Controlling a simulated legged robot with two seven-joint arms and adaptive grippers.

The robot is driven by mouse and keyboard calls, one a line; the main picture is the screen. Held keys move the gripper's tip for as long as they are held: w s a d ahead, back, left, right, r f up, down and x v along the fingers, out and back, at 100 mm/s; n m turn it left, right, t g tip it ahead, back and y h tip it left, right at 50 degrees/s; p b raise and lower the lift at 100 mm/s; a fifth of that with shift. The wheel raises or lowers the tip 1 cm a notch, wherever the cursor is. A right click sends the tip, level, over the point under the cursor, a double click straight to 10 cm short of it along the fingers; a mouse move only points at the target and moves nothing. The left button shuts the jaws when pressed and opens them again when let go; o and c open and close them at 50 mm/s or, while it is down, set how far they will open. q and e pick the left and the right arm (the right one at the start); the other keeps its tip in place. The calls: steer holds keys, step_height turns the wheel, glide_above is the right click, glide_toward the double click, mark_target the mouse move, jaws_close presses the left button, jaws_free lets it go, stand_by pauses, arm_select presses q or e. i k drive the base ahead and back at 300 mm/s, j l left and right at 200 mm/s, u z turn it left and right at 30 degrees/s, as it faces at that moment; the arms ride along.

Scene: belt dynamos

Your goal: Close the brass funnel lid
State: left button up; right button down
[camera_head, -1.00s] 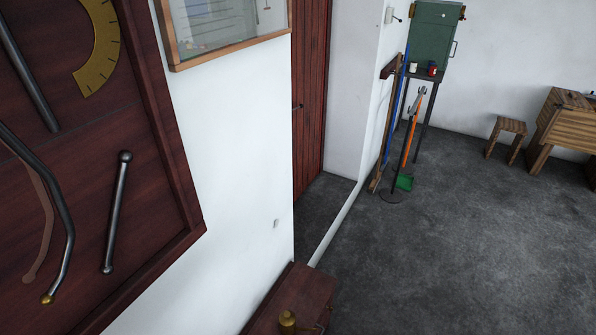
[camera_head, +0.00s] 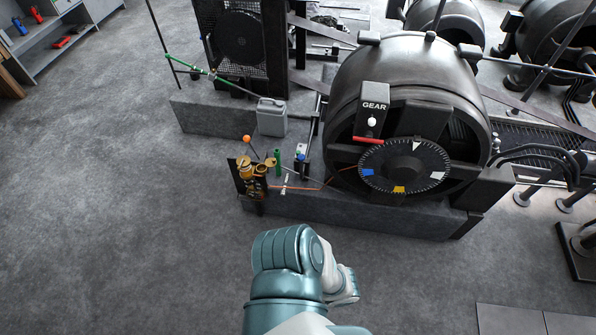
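A small brass fitting (camera_head: 255,172) with round, cup-like tops stands at the left front of the large dynamo's base. It looks like the brass funnel, but it is too small to tell its lid from its cup or how far the lid stands open. One of my arms, teal and white, rises from the bottom middle, in front of and below the brass fitting and apart from it. I cannot tell which arm it is. No gripper fingers show in the head view.
A large dark dynamo (camera_head: 400,105) with a GEAR box (camera_head: 374,112) and a dial (camera_head: 404,168) stands right of the brass fitting. A grey canister (camera_head: 272,117) and an orange-knobbed rod (camera_head: 247,139) are close by. The floor (camera_head: 110,200) at the left is clear.

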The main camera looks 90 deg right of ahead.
mark_target(269, 163)
steer(key=i+j+z, duration=0.1)
steer(key=z, duration=2.45)
